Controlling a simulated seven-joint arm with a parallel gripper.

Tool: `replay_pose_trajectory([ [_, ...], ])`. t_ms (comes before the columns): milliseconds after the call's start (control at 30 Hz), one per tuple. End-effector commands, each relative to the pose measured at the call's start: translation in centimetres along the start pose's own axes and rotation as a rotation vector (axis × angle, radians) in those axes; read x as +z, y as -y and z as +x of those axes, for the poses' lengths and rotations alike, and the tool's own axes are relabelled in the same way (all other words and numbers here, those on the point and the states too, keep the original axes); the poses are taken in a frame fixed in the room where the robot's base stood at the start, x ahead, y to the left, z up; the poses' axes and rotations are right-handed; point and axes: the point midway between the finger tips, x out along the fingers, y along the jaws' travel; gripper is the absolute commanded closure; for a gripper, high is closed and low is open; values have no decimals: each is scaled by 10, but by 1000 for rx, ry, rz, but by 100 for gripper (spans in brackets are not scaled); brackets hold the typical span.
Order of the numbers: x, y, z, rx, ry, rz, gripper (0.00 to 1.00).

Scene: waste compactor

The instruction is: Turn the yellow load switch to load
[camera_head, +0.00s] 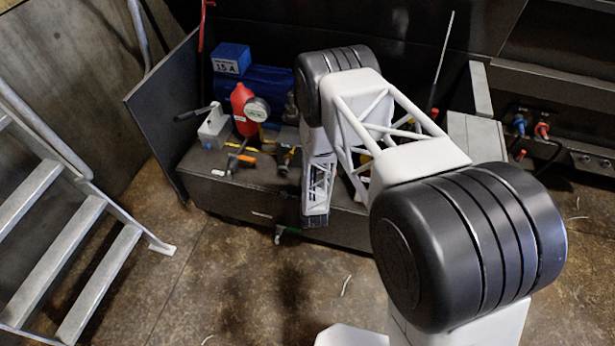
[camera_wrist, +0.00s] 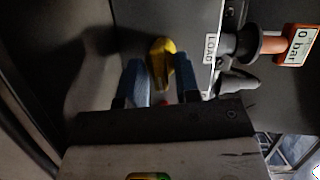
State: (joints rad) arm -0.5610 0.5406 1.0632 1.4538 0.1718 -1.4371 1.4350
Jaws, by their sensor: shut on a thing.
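The yellow load switch (camera_wrist: 162,48) shows in the upper middle of the wrist view as a rounded yellow handle. My gripper (camera_wrist: 160,72) has its two blue fingers on either side of the handle and is shut on it. The handle's lower part lies between the fingers. A white LOAD label (camera_wrist: 210,49) is just to the right of the handle, its text running sideways. In the head view my arm reaches down to the bench, and my fingers and the switch cannot be made out.
In the head view, the dark bench (camera_head: 232,193) carries a red bottle (camera_head: 242,108), a blue box (camera_head: 231,58) and tools. Metal stairs (camera_head: 70,235) stand left; the floor in front is mostly clear.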

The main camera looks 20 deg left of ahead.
Motion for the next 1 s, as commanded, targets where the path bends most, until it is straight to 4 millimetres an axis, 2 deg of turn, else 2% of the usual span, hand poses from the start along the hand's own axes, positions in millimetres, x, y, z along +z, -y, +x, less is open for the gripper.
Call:
replay_pose_trajectory([
  [300,-2,1,4,-54,-5,121,94],
  [767,-2,2,5,-61,-5,138,94],
  [800,-2,2,5,-61,-5,138,67],
  [867,-2,2,4,-61,-5,137,61],
  [1000,-1,1,3,-59,-3,137,61],
])
